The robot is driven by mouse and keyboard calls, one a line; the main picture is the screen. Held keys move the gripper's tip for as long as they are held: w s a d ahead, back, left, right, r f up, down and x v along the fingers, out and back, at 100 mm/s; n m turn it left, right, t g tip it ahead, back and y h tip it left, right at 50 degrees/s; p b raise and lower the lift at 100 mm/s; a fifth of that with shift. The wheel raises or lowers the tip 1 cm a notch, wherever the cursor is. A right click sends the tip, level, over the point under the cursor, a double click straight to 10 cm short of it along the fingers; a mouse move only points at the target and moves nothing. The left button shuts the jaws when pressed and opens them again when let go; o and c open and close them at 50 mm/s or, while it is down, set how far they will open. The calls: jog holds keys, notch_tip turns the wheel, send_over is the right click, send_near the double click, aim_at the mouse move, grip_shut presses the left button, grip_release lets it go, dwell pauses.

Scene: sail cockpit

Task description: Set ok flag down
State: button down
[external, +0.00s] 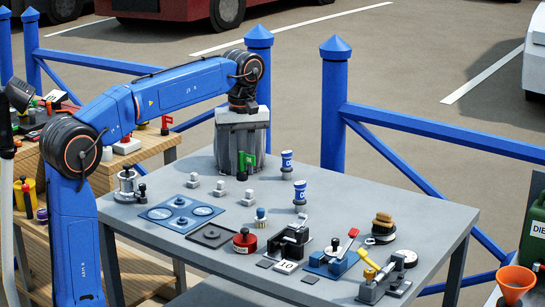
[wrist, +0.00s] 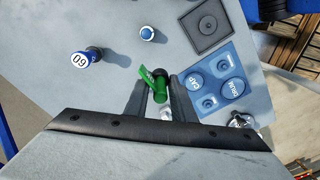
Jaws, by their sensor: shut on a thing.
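The green flag (external: 245,160) with small pale lettering is between the fingers of my gripper (external: 241,165), above the back part of the grey table (external: 345,215). In the wrist view the flag (wrist: 155,82) shows between the two dark fingertips of my gripper (wrist: 158,92), which is shut on it. Its lower end is partly hidden, and I cannot tell whether it touches the table. A blue board (external: 180,213) with round lettered pads lies on the table to the left and nearer the front; it also shows in the wrist view (wrist: 238,68).
Small grey knobbed pieces (external: 220,188) stand close by. Blue-and-white cylinders (external: 300,193) stand to the right. A dark square tray (external: 211,236), a red round weight (external: 245,242) and several clamp-like devices (external: 290,238) crowd the front. Blue railing (external: 335,105) runs behind the table.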

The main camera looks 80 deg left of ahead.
jog(key=shift+s+d+f, duration=0.1)
jog(key=shift+s+f, duration=0.2)
jog(key=shift+f, duration=1.45)
jog(key=shift+s+d+f, duration=0.1)
jog(key=shift+s+f, duration=0.2)
jog(key=shift+f, duration=1.4)
jog(key=shift+s+f, duration=0.3)
jog(key=shift+f, duration=1.45)
jog(key=shift+f, duration=0.15)
jog(key=c, duration=1.5)
grip_release()
notch_tip(320, 180, up, 12)
jog(key=shift+r, duration=0.15)
jog(key=shift+d, duration=0.1)
